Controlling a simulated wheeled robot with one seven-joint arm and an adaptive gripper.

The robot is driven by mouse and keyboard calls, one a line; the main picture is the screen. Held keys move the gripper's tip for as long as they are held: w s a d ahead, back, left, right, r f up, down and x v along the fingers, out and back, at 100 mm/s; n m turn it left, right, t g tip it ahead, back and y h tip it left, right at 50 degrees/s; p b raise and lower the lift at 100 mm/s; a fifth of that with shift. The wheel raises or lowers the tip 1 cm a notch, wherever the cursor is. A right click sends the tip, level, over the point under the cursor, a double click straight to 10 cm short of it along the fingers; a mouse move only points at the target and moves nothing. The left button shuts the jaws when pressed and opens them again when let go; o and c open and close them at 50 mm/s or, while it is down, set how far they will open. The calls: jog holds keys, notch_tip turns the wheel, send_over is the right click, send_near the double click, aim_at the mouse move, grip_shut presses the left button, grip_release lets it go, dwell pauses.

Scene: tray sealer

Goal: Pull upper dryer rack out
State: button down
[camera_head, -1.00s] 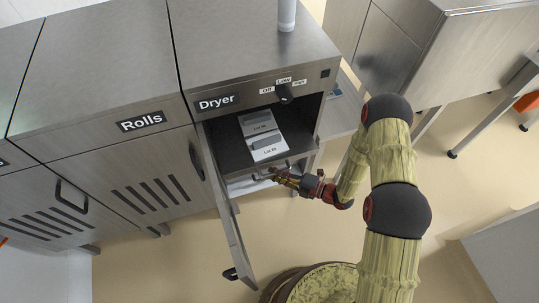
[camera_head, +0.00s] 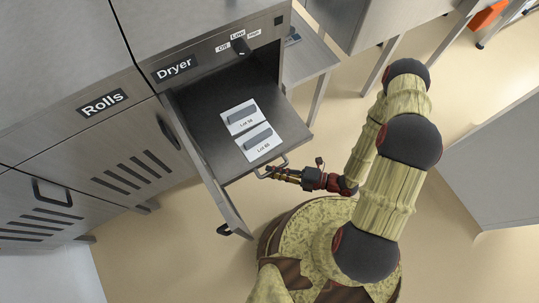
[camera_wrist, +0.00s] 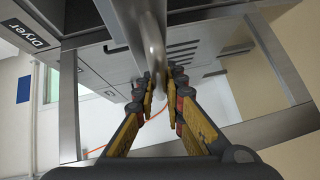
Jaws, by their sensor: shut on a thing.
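The upper dryer rack (camera_head: 208,129) is a dark flat shelf drawn partly out of the dryer (camera_head: 213,55), reaching past the open door. Two white cards (camera_head: 249,129) marked with lot labels lie on it. Its bar handle (camera_head: 271,168) is at the front edge. My gripper (camera_head: 270,172) is shut on the handle, with the arm coming from the right. In the wrist view the handle (camera_wrist: 153,45) runs between the two fingers of my gripper (camera_wrist: 160,92).
The open dryer door (camera_head: 212,179) stands along the left side of the rack. The Rolls cabinet (camera_head: 80,140) is farther left. A grey table (camera_head: 308,62) stands to the right of the dryer. The floor in front of the rack is clear up to my base.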

jog(key=shift+s+d, duration=0.1)
jog(key=shift+s, duration=0.05)
jog(key=c, duration=1.8)
grip_release()
jog(key=shift+c, duration=0.2)
jog(key=v, duration=1.2)
